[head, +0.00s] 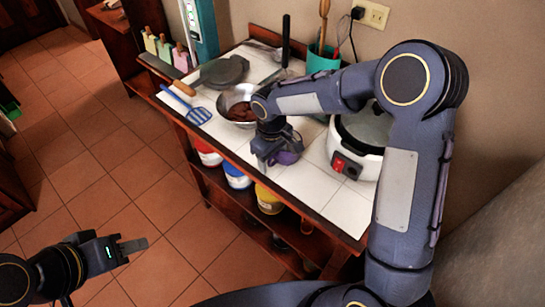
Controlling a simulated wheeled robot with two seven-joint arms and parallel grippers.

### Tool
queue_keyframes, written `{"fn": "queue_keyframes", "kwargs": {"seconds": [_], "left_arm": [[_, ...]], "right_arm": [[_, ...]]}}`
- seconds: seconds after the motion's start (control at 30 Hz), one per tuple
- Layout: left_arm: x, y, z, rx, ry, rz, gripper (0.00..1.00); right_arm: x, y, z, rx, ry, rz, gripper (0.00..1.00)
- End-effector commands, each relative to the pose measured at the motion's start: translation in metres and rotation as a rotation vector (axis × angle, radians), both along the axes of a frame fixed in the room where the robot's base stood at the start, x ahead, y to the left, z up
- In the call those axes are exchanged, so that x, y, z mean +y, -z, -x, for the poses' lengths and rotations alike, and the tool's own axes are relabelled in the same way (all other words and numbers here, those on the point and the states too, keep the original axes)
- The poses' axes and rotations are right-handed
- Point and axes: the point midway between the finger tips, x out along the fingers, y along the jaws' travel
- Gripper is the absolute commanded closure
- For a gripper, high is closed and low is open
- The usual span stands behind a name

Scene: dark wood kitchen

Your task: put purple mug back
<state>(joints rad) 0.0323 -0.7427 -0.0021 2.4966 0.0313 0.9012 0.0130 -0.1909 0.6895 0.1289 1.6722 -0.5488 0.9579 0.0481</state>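The purple mug (287,157) is at the front part of the white tiled counter, mostly covered by my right gripper. My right gripper (276,163) points down at the mug and is right against it in the picture. Its fingertips are hard to make out, so I cannot tell whether they are closed on the mug or whether the mug rests on the tiles. My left gripper (134,246) is low on the left, over the floor and away from the counter. Nothing shows in it, and its finger opening is not clear from this angle.
A white cooker (355,160) stands right of the mug. A metal bowl (228,98) with brown contents, a blue spatula (198,115) and a teal utensil holder (322,61) are behind or left. Coloured tubs (268,200) sit on the shelf below. The floor at left is clear.

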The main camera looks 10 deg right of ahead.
Motion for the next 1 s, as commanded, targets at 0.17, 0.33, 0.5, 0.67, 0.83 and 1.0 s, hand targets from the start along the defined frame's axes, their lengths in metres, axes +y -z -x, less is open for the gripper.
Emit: {"fn": "queue_keyframes", "kwargs": {"seconds": [0.17, 0.33, 0.5, 0.67, 0.83, 1.0], "left_arm": [[0.0, 0.0, 0.0, 0.0, 0.0, 0.0, 0.64], [0.0, -0.003, 0.0, 0.0, 0.0, 0.0, 0.64], [0.0, -0.002, 0.0, 0.0, 0.0, 0.0, 0.64], [0.0, 0.001, 0.0, 0.0, 0.0, 0.0, 0.64], [0.0, 0.002, 0.0, 0.0, 0.0, 0.0, 0.64], [0.0, 0.002, 0.0, 0.0, 0.0, 0.0, 0.64]], "right_arm": [[0.0, 0.0, 0.0, 0.0, 0.0, 0.0, 0.37], [0.0, -0.003, 0.0, 0.0, 0.0, 0.0, 0.37], [0.0, -0.021, -0.001, -0.006, 0.001, 0.0, 0.37], [0.001, -0.056, 0.0, -0.007, 0.001, -0.002, 0.37], [0.002, -0.092, 0.0, -0.006, 0.0, -0.002, 0.37], [0.003, -0.115, 0.001, -0.002, 0.0, 0.0, 0.37]]}}
